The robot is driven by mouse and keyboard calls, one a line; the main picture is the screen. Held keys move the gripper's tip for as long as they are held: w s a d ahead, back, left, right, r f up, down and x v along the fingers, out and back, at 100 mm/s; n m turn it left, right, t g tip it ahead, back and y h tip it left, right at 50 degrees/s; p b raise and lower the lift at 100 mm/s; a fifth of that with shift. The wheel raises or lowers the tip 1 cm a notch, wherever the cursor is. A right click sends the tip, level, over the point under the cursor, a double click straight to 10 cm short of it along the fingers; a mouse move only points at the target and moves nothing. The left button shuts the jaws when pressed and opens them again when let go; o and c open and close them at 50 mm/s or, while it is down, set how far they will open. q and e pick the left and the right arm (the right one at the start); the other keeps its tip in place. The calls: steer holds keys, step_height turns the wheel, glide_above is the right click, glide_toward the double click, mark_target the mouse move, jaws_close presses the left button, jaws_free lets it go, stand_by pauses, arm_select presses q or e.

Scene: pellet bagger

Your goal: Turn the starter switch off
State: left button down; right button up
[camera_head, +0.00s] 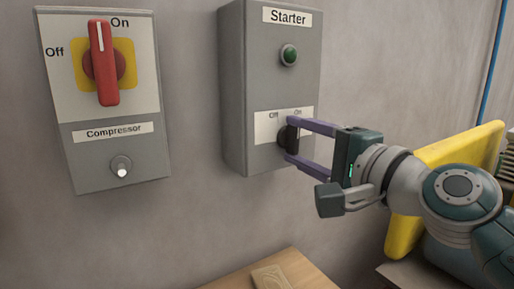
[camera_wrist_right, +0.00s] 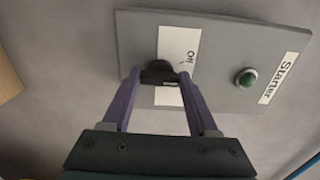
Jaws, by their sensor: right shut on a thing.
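The starter box (camera_head: 234,90) is a grey wall box labelled "Starter", with a green round lamp (camera_head: 289,55) near its top. Its starter switch (camera_head: 284,138) is a small black knob on a white plate marked "Off" and "On". My right gripper (camera_head: 287,138) has its two purple fingers on either side of the knob, shut on it. In the right wrist view the black switch (camera_wrist_right: 158,73) sits between the fingertips (camera_wrist_right: 160,75), which hide part of it and its plate. The knob's exact pointing direction is hard to tell. My left gripper is in neither view.
A compressor box (camera_head: 88,160) hangs to the left, with a red rotary handle (camera_head: 102,62) upright towards "On" and a small knob below. A wooden surface (camera_head: 310,280) lies low in front. A yellow object (camera_head: 403,235) stands behind my right arm.

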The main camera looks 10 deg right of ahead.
steer(key=n, duration=0.3)
steer(key=shift+f+b, duration=0.1)
steer(key=shift+b, duration=0.3)
steer(key=shift+n, duration=1.5)
steer(key=o, duration=1.4)
steer(key=shift+s, duration=0.1)
